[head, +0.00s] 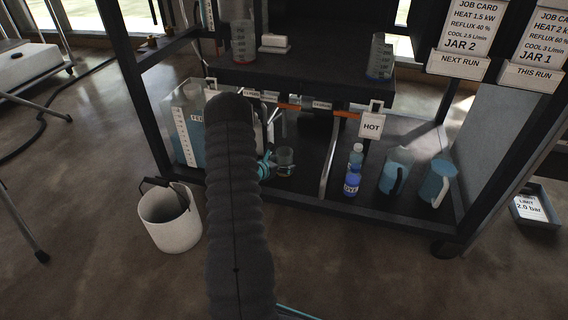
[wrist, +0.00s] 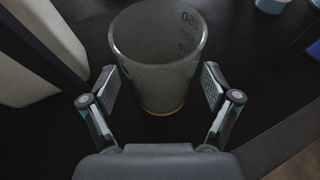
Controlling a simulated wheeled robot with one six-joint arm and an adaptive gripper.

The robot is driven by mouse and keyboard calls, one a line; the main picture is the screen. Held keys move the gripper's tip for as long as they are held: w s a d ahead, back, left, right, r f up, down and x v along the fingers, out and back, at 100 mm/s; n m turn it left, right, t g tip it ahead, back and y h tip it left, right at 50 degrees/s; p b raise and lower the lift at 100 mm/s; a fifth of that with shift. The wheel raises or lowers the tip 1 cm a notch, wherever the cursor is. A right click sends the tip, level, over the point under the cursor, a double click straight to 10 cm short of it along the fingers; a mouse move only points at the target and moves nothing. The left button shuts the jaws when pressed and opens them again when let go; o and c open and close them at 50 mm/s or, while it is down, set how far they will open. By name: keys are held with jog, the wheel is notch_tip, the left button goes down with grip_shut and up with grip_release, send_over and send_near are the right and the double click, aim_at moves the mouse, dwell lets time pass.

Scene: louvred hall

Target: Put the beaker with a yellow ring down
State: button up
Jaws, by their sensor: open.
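The beaker with a yellow ring (wrist: 158,60) stands upright on a dark surface in the wrist view, with the ring at its base. My gripper (wrist: 158,86) is open, with one finger pad on each side of the beaker and a gap showing on both sides. In the head view a clear beaker (head: 285,158), apparently this one, stands on the lower shelf (head: 310,184) beside my gripper (head: 266,166). My arm hides part of that area, and the ring cannot be made out there.
A tank (head: 187,135) is at left. Two more beakers (head: 244,42) (head: 380,60) stand on the upper shelf. A white bucket (head: 170,220) is on the floor.

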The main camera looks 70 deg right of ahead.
jog(key=p+v, duration=0.1)
jog(key=v, duration=1)
jog(key=w+a+r+m+y, duration=0.25)
jog(key=a+r+m, duration=0.25)
jog(key=a+r, duration=0.6)
jog(key=w+a+r+m+y, duration=0.1)
jog(key=w+a+r+m, duration=0.3)
jog(key=a+r, duration=0.65)
jog(key=s+a+r+m+t+y, duration=0.1)
jog(key=s+a+r+t+y, duration=0.1)
jog(key=a, duration=1)
jog(key=s+a+r+m+t+y, duration=0.2)
jog(key=a+r+t+y, duration=0.2)
jog(key=a, duration=0.8)
jog(key=s+a+r+m+t+y, duration=0.2)
jog(key=a+r+t+y, duration=0.1)
jog(key=a, duration=0.9)
jog(key=shift+s+a+r+t, duration=0.4)
jog(key=shift+r, duration=0.5)
